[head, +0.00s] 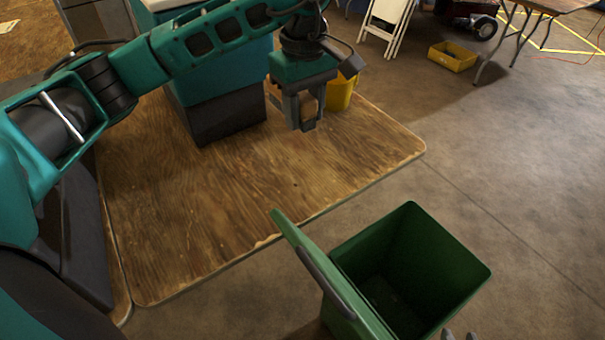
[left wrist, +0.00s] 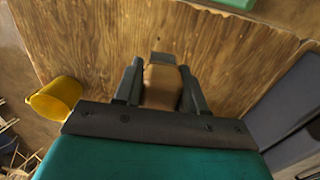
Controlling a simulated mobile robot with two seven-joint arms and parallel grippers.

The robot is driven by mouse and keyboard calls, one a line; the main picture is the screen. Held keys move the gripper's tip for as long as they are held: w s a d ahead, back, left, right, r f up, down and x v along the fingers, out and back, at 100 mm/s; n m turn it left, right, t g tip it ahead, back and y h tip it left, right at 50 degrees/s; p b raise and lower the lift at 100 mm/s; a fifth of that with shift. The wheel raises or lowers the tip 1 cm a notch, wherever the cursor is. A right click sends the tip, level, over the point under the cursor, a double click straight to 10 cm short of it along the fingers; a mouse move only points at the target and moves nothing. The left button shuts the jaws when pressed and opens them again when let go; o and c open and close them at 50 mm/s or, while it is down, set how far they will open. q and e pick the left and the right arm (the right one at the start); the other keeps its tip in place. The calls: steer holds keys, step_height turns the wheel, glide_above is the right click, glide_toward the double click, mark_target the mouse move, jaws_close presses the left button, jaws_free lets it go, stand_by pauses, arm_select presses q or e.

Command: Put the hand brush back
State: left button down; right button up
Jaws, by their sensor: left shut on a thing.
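My left gripper (head: 303,112) is above the wooden board and is shut on the hand brush. In the left wrist view the brush (left wrist: 162,88) is a tan, wood-coloured piece between the two fingers (left wrist: 160,92), with a dark grey block at its far end. The rest of the brush is hidden by my gripper. A yellow bucket (head: 341,94) stands just behind and right of my left gripper; it also shows at the left of the left wrist view (left wrist: 57,98). Two grey tips of my right gripper (head: 460,336) show apart at the bottom edge, with nothing seen between them.
The wooden board (head: 230,200) is bare in front of my left gripper. A green bin (head: 410,270) with its lid open stands beyond its front right edge. A teal and dark box (head: 225,100) is left of my gripper. A yellow crate (head: 452,57) lies on the floor.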

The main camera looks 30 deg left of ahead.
arm_select(q)
glide_above(303, 194)
step_height(303, 194, down, 14)
steer(key=shift+b, duration=0.4)
steer(key=shift+f, duration=2.45)
arm_select(e)
steer(key=shift+a+f, duration=0.25)
steer(key=shift+a, duration=0.1)
arm_select(q)
steer(key=shift+f+b, duration=0.1)
steer(key=shift+b, duration=0.2)
steer(key=shift+f, duration=0.15)
steer(key=c, duration=0.6)
jaws_free()
steer(key=shift+c, duration=0.2)
arm_select(e)
steer(key=shift+w, duration=0.1)
